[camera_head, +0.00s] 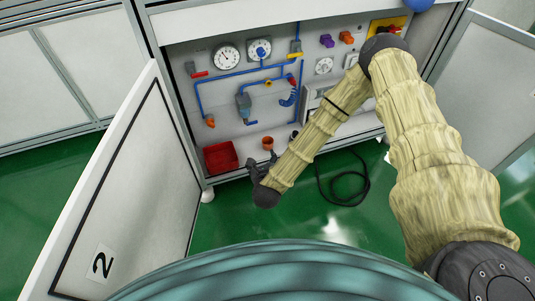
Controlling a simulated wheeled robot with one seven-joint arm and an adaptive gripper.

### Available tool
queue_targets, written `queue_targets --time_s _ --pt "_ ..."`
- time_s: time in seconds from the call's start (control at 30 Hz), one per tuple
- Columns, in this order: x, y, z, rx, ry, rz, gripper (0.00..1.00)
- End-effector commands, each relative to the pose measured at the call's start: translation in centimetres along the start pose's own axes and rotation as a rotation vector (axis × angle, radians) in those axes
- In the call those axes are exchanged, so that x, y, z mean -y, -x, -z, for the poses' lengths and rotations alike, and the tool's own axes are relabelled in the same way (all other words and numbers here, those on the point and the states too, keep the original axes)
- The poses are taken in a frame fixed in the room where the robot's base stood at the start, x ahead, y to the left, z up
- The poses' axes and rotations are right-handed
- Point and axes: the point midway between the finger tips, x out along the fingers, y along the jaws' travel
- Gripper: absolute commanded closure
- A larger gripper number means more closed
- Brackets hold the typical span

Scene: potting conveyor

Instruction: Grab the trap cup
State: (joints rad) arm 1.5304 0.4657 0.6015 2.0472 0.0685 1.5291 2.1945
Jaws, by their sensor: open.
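A small orange cup (267,143), which looks like the trap cup, stands on the ledge at the bottom of the open cabinet. My gripper (251,162) is just below and left of it in the picture, small and dark, with its jaws open. I see nothing held in it. Whether a finger touches the cup is too small to tell. A grey-blue fitting (243,103) sits on the blue piping above the cup.
A red bin (221,157) stands on the ledge just left of my gripper. Blue pipes, gauges (227,57) and valves cover the back panel. The open door (125,190) stands at left. A black cable (348,190) lies on the green floor.

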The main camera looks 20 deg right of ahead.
Motion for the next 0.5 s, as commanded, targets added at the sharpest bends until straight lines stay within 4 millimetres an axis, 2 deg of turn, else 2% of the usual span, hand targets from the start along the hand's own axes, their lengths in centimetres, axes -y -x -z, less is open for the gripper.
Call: queue_targets --time_s 0.03,0.2,0.37,0.5 --pt "0.3 -1.6 1.1 0.014 -0.077 0.034 0.30" --pt "1.7 -3.8 1.0 0.063 -0.279 0.111 0.30" --pt "2.3 -4.7 0.9 0.086 -0.362 0.140 0.30" --pt "2.7 -6.2 0.7 0.093 -0.375 0.146 0.30"
